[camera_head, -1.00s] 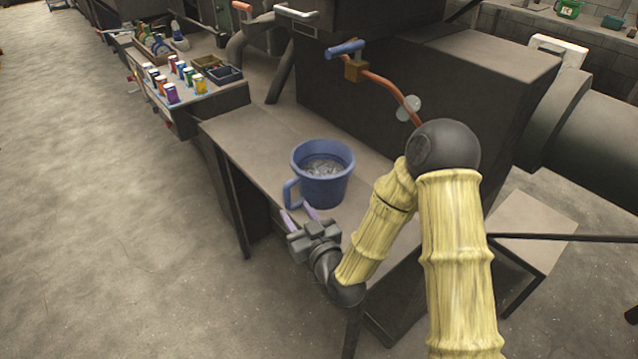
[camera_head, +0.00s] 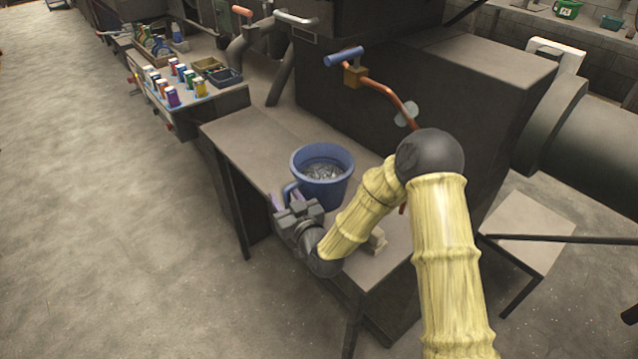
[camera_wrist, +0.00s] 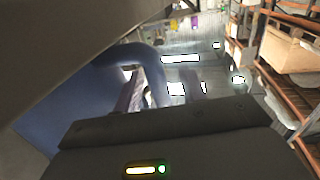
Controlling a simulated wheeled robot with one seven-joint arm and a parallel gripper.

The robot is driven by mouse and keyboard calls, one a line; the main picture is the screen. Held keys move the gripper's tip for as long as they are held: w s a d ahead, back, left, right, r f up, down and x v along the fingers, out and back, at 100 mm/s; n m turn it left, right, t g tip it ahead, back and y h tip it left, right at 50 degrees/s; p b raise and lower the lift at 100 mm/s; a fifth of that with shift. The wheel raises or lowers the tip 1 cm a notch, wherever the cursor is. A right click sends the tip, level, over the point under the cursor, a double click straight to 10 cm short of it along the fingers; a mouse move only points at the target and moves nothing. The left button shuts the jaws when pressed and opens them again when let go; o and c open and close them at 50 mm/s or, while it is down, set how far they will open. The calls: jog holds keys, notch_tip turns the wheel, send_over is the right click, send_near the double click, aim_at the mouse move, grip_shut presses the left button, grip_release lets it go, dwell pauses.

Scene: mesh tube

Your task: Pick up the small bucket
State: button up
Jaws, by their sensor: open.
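The small blue bucket (camera_head: 327,188) stands upright on the bench, with clear or greyish contents inside. Its handle is on the left side, facing my gripper. My gripper (camera_head: 283,199) is open at the handle. In the wrist view, the bucket wall (camera_wrist: 75,95) fills the left and the curved handle (camera_wrist: 150,62) drops between the two purplish fingers (camera_wrist: 163,92). One finger shows in the gap between handle and wall, the other outside the handle. I cannot tell whether either touches it.
The bench top (camera_head: 245,135) is clear to the back left. A small beige block (camera_head: 375,241) lies near my forearm. A copper pipe with a blue-handled tap (camera_head: 345,56) rises behind the bucket beside a dark cabinet. Another table holds several colourful boxes (camera_head: 172,97).

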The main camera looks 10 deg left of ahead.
jog(key=shift+w+a, duration=0.3)
jog(key=shift+w, duration=0.05)
jog(key=shift+r, duration=0.1)
grip_shut()
